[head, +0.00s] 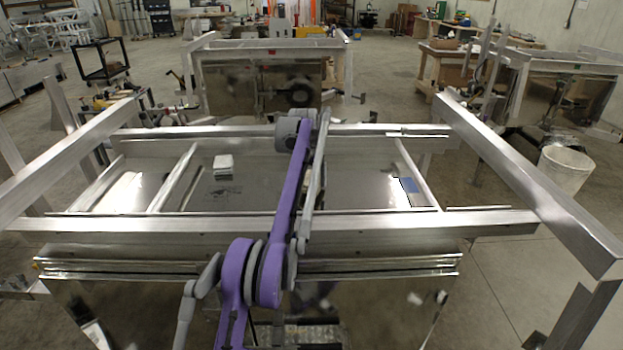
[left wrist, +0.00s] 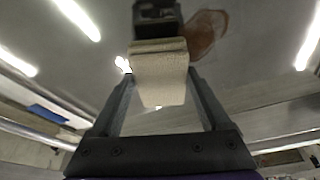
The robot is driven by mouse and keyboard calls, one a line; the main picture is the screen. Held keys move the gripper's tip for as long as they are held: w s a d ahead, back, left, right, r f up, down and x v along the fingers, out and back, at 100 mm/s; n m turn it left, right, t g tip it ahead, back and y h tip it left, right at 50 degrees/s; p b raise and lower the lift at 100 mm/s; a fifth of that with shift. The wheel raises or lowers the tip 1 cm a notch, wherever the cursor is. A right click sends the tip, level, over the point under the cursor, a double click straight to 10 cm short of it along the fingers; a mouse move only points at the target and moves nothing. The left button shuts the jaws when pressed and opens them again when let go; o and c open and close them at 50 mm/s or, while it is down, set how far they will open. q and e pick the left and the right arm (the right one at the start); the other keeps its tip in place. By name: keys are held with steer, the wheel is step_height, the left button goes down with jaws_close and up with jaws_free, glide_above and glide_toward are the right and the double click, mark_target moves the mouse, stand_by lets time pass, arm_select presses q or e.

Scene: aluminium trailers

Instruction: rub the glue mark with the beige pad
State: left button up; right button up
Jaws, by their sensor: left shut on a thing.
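In the left wrist view, my left gripper (left wrist: 160,76) is shut on the beige pad (left wrist: 160,62), a blocky pad with a dark part (left wrist: 157,18) at its far end. The glue mark (left wrist: 206,32) is a reddish-brown patch on the shiny metal sheet, just right of the pad's far end and partly hidden behind it. I cannot tell whether the pad touches the sheet. In the head view, my purple and grey left arm reaches over the trailer bed (head: 350,185); the pad and the glue mark cannot be made out there. My right gripper is not in view.
A white block (head: 223,162) lies on the bed left of my arm, above some dark marks (head: 222,191). A blue item (head: 410,185) lies at the bed's right end. Raised metal rails (head: 270,222) frame the bed. A white bucket (head: 565,170) stands right of the trailer.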

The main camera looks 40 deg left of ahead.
arm_select(q)
steer(key=shift+f+b, duration=0.3)
steer(key=shift+f, duration=0.75)
